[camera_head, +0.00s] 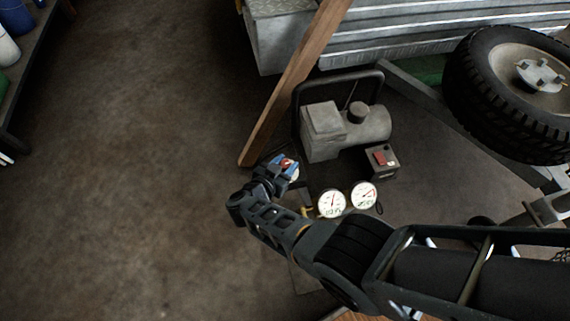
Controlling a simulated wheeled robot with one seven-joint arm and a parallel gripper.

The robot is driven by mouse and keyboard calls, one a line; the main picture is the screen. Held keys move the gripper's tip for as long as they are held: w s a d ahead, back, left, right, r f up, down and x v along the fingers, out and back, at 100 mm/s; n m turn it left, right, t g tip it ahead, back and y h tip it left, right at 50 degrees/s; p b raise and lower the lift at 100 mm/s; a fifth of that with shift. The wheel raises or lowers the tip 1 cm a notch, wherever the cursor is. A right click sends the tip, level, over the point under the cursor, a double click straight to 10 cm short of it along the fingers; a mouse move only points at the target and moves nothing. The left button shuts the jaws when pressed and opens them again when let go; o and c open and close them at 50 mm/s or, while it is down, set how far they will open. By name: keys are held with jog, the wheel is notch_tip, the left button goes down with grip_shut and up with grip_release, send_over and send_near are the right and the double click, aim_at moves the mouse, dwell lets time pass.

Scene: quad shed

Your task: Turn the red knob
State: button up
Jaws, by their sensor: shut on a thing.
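The red knob (287,163) is a small red spot at the end of my arm, left of the two gauges. My gripper (284,168) reaches it from the lower left, with its blue-tipped fingers on either side. The gripper is shut on the knob. The fingers and wrist hide much of the knob, so its turn angle cannot be told. A pale disc shows just below and right of the fingers.
Two white round gauges (348,199) sit right of my gripper. A grey compressor (343,126) with a red switch box (381,161) stands behind. A wooden beam (290,90) leans close by. A wheel (515,85) is at the upper right. The floor at left is clear.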

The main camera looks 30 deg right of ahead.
jog(key=o, duration=1)
jog(key=p+v, duration=0.2)
jog(key=v, duration=0.5)
jog(key=shift+s+a+r+p, duration=0.1)
jog(key=shift+a+p, duration=0.2)
jog(key=shift+p, duration=0.1)
